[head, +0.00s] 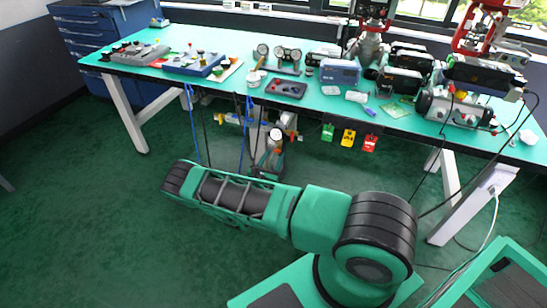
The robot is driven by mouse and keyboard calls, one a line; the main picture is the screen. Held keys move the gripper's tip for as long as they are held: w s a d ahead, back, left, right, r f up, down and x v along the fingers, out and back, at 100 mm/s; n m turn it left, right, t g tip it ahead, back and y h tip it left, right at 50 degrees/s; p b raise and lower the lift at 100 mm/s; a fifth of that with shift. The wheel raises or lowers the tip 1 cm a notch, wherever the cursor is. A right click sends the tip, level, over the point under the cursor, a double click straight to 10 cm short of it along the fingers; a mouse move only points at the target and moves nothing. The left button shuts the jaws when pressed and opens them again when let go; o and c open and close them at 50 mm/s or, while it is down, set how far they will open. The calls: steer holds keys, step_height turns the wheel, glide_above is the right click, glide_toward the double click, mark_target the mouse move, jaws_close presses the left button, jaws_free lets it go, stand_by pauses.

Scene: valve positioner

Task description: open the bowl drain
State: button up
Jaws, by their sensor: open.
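Under the workbench's front edge hangs a small air-line assembly (234,119) with yellow and metallic parts. The bowl and its drain are too small and too much covered to make out. The wrist end of my arm, with my gripper (274,138), is just beyond my upper arm, in front of and below the right part of this assembly. My gripper is open, but its fingers are hard to make out. I cannot tell whether it touches anything.
The green-topped workbench (210,85) carries gauges, trays and instruments. Blue (192,125) and dark hoses hang below it. Green, yellow (348,138) and red tags hang to the right. A white bench leg (465,215) stands right. Green floor (90,230) is free at left.

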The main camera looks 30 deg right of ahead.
steer(key=shift+w+d, duration=0.3)
steer(key=shift+d, duration=0.1)
steer(key=c, duration=1)
steer(key=shift+c, duration=0.2)
